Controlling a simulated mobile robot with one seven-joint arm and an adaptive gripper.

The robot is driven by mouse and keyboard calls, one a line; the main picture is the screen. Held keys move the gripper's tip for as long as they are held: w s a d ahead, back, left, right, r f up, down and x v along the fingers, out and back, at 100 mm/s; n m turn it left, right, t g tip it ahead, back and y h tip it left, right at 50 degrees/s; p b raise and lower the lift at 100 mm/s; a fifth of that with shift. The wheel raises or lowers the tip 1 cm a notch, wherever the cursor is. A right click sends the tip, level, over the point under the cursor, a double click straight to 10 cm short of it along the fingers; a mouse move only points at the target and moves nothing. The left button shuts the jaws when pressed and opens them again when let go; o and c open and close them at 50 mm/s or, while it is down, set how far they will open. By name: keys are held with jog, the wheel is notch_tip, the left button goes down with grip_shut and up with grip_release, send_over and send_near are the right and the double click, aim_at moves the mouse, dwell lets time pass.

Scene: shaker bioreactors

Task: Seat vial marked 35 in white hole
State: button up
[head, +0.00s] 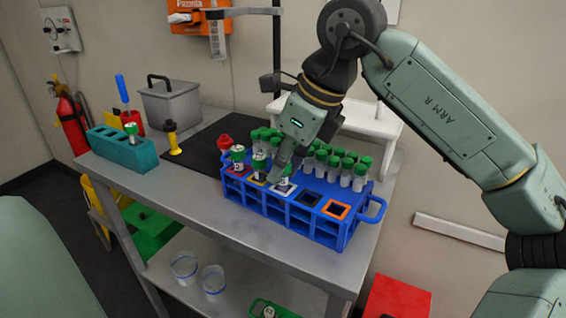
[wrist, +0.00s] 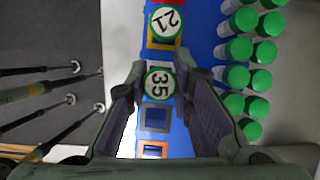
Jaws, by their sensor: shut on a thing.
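The vial marked 35 (wrist: 158,85) has a green-rimmed white cap and is between my gripper's fingertips (wrist: 157,76) in the wrist view. In the head view the same vial (head: 285,182) is upright at the white-rimmed hole (head: 275,188) of the blue rack (head: 285,212). Its lower part is at or inside that hole; I cannot tell how deep it sits. My gripper (head: 283,167) is shut on it from above. The vial marked 21 (wrist: 166,22) stands in the adjacent yellow-rimmed hole.
Another capped vial (head: 238,155) stands in the red-rimmed hole. The black (head: 310,199) and orange-rimmed (head: 336,209) holes are empty. Several green-capped vials (head: 345,172) stand close behind along the rack. A teal block (head: 122,152) holding a vial is at the left.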

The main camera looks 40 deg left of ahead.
jog(key=shift+f+b, duration=0.3)
jog(key=shift+f, duration=0.1)
jog(key=o, duration=0.9)
jog(key=shift+o, duration=0.2)
jog(key=v, duration=1.2)
jog(key=shift+s, duration=0.1)
